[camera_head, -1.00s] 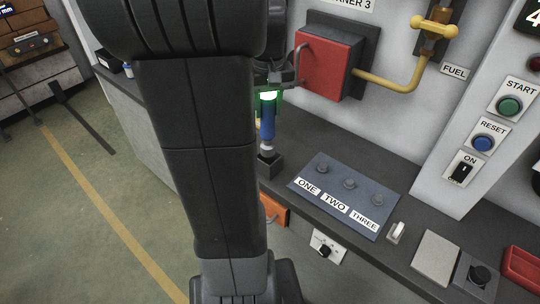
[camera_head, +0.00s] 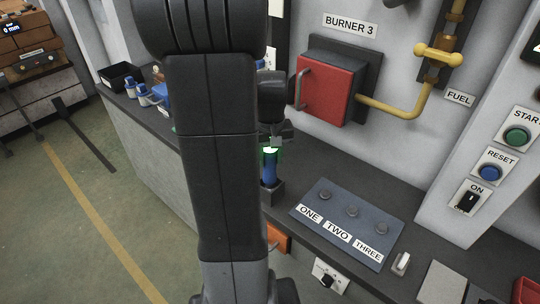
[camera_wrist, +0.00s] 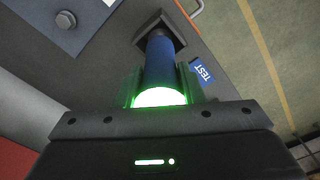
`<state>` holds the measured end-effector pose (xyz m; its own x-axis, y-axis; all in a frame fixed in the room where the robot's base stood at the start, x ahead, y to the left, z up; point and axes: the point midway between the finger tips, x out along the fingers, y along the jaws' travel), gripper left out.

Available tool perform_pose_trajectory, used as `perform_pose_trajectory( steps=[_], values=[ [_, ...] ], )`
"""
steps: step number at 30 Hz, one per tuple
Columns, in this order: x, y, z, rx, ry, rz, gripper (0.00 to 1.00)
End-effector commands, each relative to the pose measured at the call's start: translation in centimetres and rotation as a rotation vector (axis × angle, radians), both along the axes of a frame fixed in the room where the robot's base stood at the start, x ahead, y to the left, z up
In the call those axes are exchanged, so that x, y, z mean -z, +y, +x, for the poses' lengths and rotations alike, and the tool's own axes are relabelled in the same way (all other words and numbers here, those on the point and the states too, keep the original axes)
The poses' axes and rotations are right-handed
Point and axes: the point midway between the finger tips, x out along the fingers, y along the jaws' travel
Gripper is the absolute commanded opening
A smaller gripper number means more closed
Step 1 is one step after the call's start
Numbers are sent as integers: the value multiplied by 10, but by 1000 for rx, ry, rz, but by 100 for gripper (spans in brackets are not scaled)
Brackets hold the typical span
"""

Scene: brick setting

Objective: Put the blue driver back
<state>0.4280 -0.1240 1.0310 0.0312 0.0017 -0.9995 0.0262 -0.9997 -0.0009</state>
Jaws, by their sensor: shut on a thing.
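The blue driver (camera_head: 269,170) stands upright at a small black holder block (camera_head: 273,192) on the dark counter. Its lower end is in or at the block's opening; the blue part reaches down to the block. My gripper (camera_head: 270,152) is above the block, shut on the driver's upper end, with a green glow there. In the wrist view the driver (camera_wrist: 159,62) runs from between the fingers (camera_wrist: 160,88) toward the square black block (camera_wrist: 158,30). The depth of its tip in the block is hidden.
A grey panel (camera_head: 336,236) labelled ONE, TWO, THREE lies right of the block. A red burner box (camera_head: 325,82) and a yellow fuel pipe (camera_head: 395,107) are on the wall behind. A black tray (camera_head: 122,76) and blue items stand at the counter's far left.

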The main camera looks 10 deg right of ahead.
Motion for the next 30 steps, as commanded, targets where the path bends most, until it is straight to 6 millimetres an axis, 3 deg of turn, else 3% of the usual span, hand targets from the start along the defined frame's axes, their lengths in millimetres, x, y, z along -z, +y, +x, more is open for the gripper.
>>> perform_pose_trajectory(
  steps=[9,10,13,23,26,30],
  values=[
    [3,0,0,0,-2,-1,0],
    [3,0,0,0,-1,0,36],
    [2,0,0,0,-1,0,56],
    [0,0,0,0,-1,0,56],
    [-9,0,0,0,-3,-1,56],
    [-35,0,0,0,-7,-1,56]
  ],
)
